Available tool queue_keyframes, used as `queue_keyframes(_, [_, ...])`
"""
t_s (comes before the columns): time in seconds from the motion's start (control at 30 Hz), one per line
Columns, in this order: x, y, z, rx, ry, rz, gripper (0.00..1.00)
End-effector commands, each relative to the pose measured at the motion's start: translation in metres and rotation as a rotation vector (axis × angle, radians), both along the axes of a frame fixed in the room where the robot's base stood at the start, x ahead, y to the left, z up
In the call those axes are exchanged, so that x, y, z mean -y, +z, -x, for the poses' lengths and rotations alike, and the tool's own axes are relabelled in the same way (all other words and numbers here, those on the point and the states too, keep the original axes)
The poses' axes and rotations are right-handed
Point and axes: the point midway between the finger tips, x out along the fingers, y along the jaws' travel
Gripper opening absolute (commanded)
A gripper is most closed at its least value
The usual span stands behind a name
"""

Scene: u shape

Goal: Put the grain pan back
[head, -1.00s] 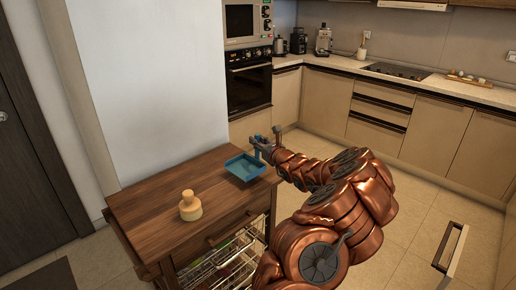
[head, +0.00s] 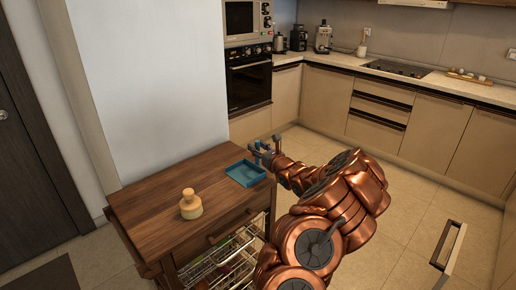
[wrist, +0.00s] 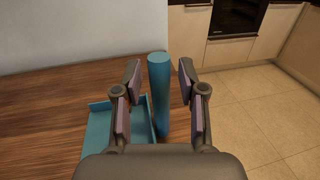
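The grain pan is a blue, shallow, square tray (head: 245,173) lying on the right end of the wooden cart top. In the wrist view its tray (wrist: 97,135) is at lower left, and its round blue handle (wrist: 159,95) stands upright beside it. My gripper (head: 265,150) is at the handle, at the cart's right edge. In the wrist view my gripper's fingers (wrist: 159,83) are apart on either side of the handle, with a visible gap on both sides.
A light wooden, knob-topped object (head: 190,205) stands on the cart top (head: 160,195), left of the pan. Wire baskets (head: 225,262) sit under the cart top. A white wall is behind the cart. Open tiled floor (head: 410,215) lies to the right.

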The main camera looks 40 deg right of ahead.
Motion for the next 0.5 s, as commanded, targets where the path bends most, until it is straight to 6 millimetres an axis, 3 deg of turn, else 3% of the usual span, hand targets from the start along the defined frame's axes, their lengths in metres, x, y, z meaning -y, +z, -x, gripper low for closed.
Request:
queue_keyframes(0.4, [0.0001, 0.0033, 0.0003, 0.000, 0.000, 0.000, 0.49])
queue_keyframes(0.5, [0.0007, 0.0021, 0.0090, 0.001, -0.005, -0.001, 0.49])
